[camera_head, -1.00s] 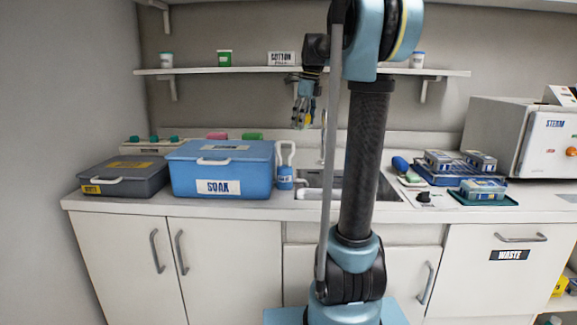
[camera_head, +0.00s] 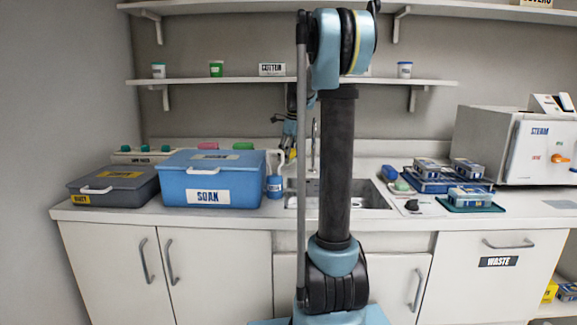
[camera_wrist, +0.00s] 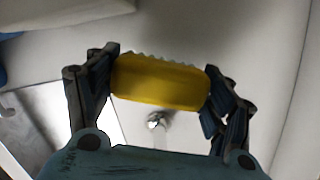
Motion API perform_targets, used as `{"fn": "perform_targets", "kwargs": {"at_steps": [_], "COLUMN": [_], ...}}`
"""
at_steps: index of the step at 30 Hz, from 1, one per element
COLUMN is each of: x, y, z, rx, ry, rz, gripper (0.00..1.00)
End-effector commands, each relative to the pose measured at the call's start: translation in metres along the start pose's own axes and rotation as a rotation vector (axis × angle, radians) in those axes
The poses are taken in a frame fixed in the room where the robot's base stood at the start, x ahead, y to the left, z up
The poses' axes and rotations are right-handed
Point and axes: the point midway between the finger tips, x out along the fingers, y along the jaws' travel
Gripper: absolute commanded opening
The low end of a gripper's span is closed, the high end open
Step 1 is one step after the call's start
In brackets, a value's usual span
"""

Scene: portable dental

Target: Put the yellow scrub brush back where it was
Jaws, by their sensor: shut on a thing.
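The yellow scrub brush (camera_wrist: 160,82) is held crosswise between the two fingers of my gripper (camera_wrist: 160,88) in the wrist view, with its ridged edge at the top. In the head view my gripper (camera_head: 288,140) hangs behind the counter's front part, near the sink (camera_head: 375,197) and faucet, and my own arm hides much of it.
A blue SOAK box (camera_head: 240,180) and a grey box (camera_head: 115,190) stand on the counter's left. Pink (camera_head: 207,146) and green (camera_head: 243,146) items lie behind them. A blue soap bottle (camera_head: 274,186) stands beside the SOAK box. Trays with instrument boxes (camera_head: 470,196) and a sterilizer (camera_head: 535,150) are at right.

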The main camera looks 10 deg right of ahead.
Motion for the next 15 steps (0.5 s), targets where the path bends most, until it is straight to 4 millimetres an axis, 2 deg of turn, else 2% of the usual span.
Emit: {"fn": "perform_targets", "kwargs": {"at_steps": [7, 15], "x": [0.031, 0.034], "y": [0.000, 0.000], "z": [-0.005, -0.005], "rx": [0.000, 0.000], "ry": [0.000, 0.000], "rz": [0.000, 0.000], "gripper": [0.48, 0.48]}}
